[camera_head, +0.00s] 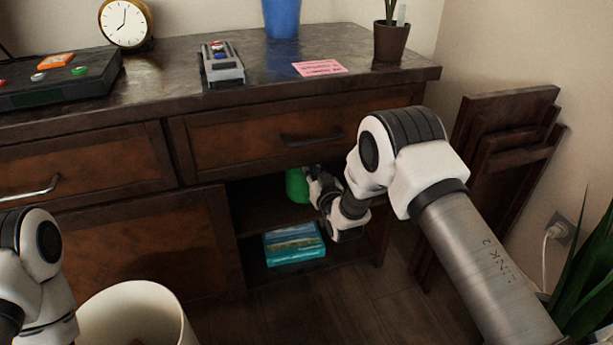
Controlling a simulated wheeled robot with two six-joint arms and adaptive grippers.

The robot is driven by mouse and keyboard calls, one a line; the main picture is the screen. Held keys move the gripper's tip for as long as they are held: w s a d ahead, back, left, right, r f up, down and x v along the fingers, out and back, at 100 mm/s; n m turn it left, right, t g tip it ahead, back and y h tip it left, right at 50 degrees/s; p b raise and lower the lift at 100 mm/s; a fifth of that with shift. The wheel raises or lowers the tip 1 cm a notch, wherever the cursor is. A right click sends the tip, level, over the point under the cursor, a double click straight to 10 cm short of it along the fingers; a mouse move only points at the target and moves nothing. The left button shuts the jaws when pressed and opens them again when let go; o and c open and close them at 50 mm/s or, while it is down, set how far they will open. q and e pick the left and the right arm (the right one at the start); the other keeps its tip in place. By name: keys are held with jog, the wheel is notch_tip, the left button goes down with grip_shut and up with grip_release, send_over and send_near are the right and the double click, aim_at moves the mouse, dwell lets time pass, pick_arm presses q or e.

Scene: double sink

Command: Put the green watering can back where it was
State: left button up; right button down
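The green watering can (296,186) is inside the open cabinet compartment below the right drawer, on the upper shelf. Only part of its green body shows. The drawer front above and my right gripper partly hide the rest. My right gripper (316,182) reaches into the compartment from the right, close against the can's right side. Its fingers are small and dark, so I cannot tell whether they are closed on the can. Part of my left arm shows at the lower left edge; my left gripper is out of the picture.
A blue-green box (294,244) lies on the lower shelf. A white bin (135,312) stands in front at the left. The cabinet top holds a clock (126,23), a pink note (319,68) and a potted plant (391,40). Folded wooden furniture (497,150) leans at the right.

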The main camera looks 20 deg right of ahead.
jog(key=w, duration=0.1)
jog(key=w+b, duration=0.1)
jog(key=w, duration=0.1)
jog(key=w+b, duration=0.1)
jog(key=shift+w+a+f, duration=0.15)
jog(key=shift+f, duration=0.15)
jog(key=shift+f+b, duration=0.45)
jog(key=shift+b, duration=0.05)
jog(key=shift+r, duration=0.1)
jog(key=c, duration=1.2)
grip_release()
jog(key=shift+o, duration=0.2)
jog(key=shift+s, duration=0.2)
